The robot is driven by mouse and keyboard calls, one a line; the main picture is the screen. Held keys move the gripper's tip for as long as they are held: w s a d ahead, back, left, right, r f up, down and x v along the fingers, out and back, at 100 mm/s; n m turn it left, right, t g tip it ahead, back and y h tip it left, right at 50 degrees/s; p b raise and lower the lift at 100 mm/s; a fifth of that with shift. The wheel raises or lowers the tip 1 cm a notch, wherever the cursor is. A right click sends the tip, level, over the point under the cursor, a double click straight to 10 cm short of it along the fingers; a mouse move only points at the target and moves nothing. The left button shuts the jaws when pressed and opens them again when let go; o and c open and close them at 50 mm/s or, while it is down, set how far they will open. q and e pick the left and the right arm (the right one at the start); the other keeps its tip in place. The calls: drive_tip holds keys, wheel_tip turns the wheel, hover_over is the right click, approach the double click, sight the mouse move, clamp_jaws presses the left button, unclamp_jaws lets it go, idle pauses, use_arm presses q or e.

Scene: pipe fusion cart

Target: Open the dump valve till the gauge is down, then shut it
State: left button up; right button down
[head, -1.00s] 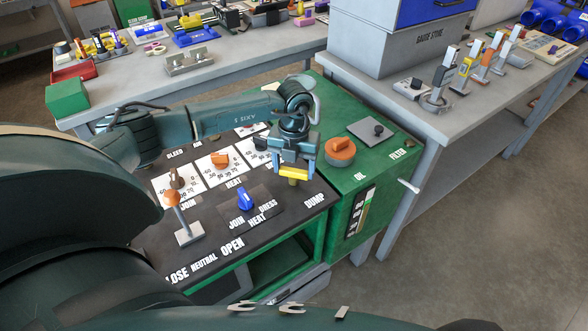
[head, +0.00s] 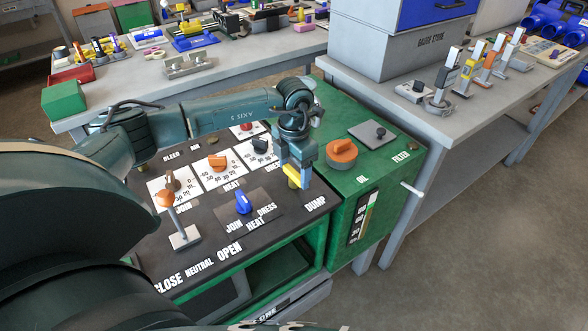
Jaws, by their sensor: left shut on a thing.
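The dump valve's yellow handle (head: 292,173) sits above the DUMP label at the right end of the black panel. My left gripper (head: 293,167) reaches down over it from above and is shut on it. The handle and the gripper are turned at a slant to the panel's edge. The gripper hides part of the handle and the valve body below. I cannot make out a pressure gauge needle; the arm covers the back of the panel. My right gripper is not in view.
The green cart (head: 330,110) has an orange cap (head: 341,153) close to the right of the gripper. A blue knob (head: 243,203) and an orange-topped lever (head: 174,215) stand on the panel. A grey bench (head: 420,125) stands at the right.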

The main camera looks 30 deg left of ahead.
sight(294, 172)
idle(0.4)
use_arm(q)
drive_tip(key=o, duration=1)
wheel_tip(294, 172, up, 13)
drive_tip(key=shift+r+b, duration=0.1)
drive_tip(key=shift+b, duration=0.25)
